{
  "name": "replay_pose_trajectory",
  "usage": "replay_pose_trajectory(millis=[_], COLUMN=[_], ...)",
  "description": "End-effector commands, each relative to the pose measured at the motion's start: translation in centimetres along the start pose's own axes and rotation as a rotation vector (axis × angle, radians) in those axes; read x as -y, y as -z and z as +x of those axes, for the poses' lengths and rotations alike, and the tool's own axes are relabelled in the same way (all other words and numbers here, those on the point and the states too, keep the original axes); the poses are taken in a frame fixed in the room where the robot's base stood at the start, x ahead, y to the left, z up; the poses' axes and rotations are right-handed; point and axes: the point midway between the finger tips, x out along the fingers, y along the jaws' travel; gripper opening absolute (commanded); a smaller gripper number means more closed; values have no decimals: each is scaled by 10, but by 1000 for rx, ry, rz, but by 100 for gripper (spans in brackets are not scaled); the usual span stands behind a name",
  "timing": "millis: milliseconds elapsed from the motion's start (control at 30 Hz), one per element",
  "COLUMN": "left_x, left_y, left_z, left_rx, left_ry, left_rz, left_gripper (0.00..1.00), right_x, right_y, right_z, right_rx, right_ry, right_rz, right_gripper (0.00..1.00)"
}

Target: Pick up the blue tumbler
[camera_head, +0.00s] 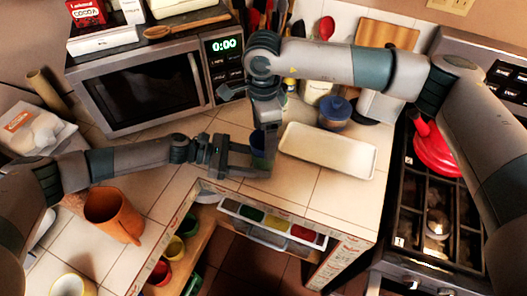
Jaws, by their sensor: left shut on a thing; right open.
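The blue tumbler (258,142) is a small dark blue shape on the counter in the middle of the view, mostly hidden by my grippers. My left gripper (262,160) reaches in from the left, low over the counter, and is shut on the tumbler. My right gripper (266,115) comes down from above, just behind and above the tumbler, and is open. I cannot tell whether the tumbler touches the counter.
A cream rectangular tray (330,150) lies right of the grippers, with a blue-lidded jar (335,110) behind it. A microwave (145,85) stands behind left. An orange-brown pot (113,215) is front left. An open drawer (272,228) is below. The stove with a red pan (437,150) is right.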

Motion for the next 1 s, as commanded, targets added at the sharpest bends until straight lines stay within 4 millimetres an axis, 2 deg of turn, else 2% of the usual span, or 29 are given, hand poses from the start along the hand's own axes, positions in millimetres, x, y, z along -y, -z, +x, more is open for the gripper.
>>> replay_pose_trajectory(millis=[133, 600, 633, 667, 833, 867, 1000], left_x=[0, 0, 0, 0, 0, 0, 0], left_y=[0, 0, 0, 0, 0, 0, 0], left_z=[0, 0, 0, 0, 0, 0, 0], left_rx=[0, 0, 0, 0, 0, 0, 0], left_ry=[0, 0, 0, 0, 0, 0, 0], left_rz=[0, 0, 0, 0, 0, 0, 0], left_gripper=[36, 36, 36, 36, 36, 36, 36], right_x=[0, 0, 0, 0, 0, 0, 0], right_y=[0, 0, 0, 0, 0, 0, 0], right_z=[10, 11, 11, 11, 11, 11, 11], right_rx=[1, 0, 0, 0, 0, 0, 0], right_ry=[0, 1, 1, 1, 1, 1, 1], right_rz=[0, 0, 0, 0, 0, 0, 0], right_gripper=[78, 78, 75, 68, 28, 24, 24])
